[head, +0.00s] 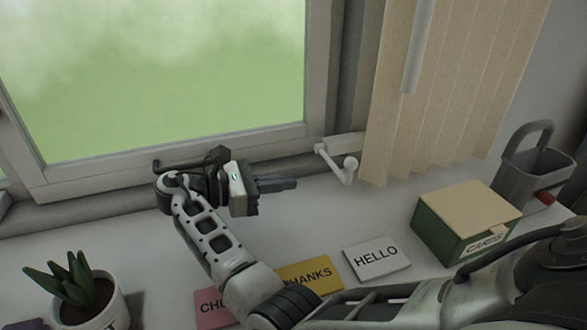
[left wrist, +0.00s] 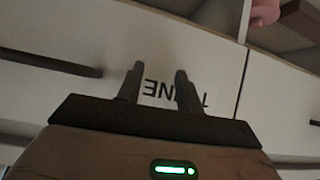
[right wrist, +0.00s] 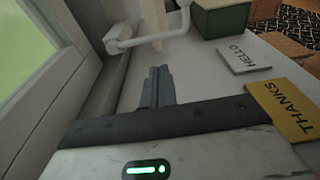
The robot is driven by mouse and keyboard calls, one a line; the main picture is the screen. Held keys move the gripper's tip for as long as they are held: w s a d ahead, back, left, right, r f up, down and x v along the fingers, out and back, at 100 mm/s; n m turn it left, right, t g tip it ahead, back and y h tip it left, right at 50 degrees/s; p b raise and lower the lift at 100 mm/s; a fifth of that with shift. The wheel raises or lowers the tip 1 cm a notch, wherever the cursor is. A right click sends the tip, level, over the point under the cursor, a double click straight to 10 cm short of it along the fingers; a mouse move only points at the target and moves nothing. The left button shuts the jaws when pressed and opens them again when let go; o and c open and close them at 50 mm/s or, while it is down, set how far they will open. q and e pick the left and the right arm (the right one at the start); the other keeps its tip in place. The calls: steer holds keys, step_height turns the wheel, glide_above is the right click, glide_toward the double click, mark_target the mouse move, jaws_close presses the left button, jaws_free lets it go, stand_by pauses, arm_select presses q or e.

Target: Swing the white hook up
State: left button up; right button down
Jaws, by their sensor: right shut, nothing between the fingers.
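The white hook (head: 337,166) is at the lower right corner of the window frame, low above the sill, with a rounded knob at its end. It also shows in the right wrist view (right wrist: 150,38), ahead of the fingers. My right gripper (head: 294,184) is shut and empty, to the left of the hook and apart from it. Its closed fingers (right wrist: 160,72) point toward the hook side. My left gripper (left wrist: 158,68) shows only in its wrist view, with its fingers apart and nothing visible between them, before a pale panel with lettering.
Cards reading HELLO (head: 376,258) and THANKS (head: 312,274) lie on the sill, near a green card box (head: 450,232). Vertical blinds (head: 440,110) hang right of the hook. A grey basket (head: 535,170) stands far right, a potted plant (head: 88,305) at left.

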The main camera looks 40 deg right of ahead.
steer(key=p+x, duration=0.1)
steer(key=x, duration=0.7)
steer(key=shift+s+d, duration=0.25)
steer(key=shift+s, duration=0.05)
steer(key=shift+s+d+f+p, duration=0.1)
steer(key=shift+d+p, duration=0.2)
steer(key=shift+d, duration=0.2)
